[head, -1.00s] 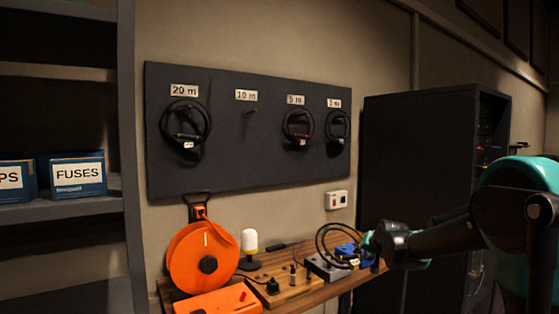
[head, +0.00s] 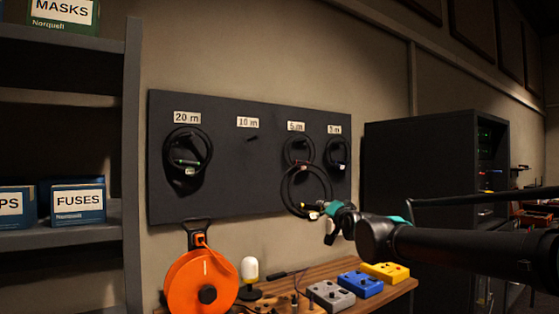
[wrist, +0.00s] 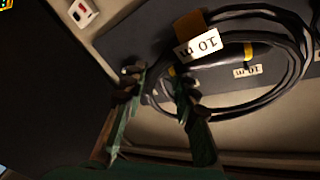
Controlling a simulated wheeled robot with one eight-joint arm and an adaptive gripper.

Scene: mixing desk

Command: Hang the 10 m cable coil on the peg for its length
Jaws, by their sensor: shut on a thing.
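The black 10 m cable coil (head: 328,184) hangs from my gripper (head: 338,218) in the head view, with its loop in front of the pegboard's lower right part, overlapping the 5 m coil in the picture. In the wrist view the coil (wrist: 290,90) is large, with a white "10 m" tag (wrist: 198,45) on it. My gripper (wrist: 157,75) is shut on the coil's near side there. The bare 10 m peg (head: 252,138) sticks out below its "10 m" label (head: 247,122), up and left of the held coil. The gap between coil and board is hard to judge.
The dark pegboard (head: 225,200) also bears the 20 m coil (head: 205,150), the 5 m coil (head: 288,148) and the rightmost coil (head: 328,150). Below, the wooden desk (head: 400,288) holds an orange reel (head: 185,285), a lamp and pedals. A rack (head: 400,150) stands right.

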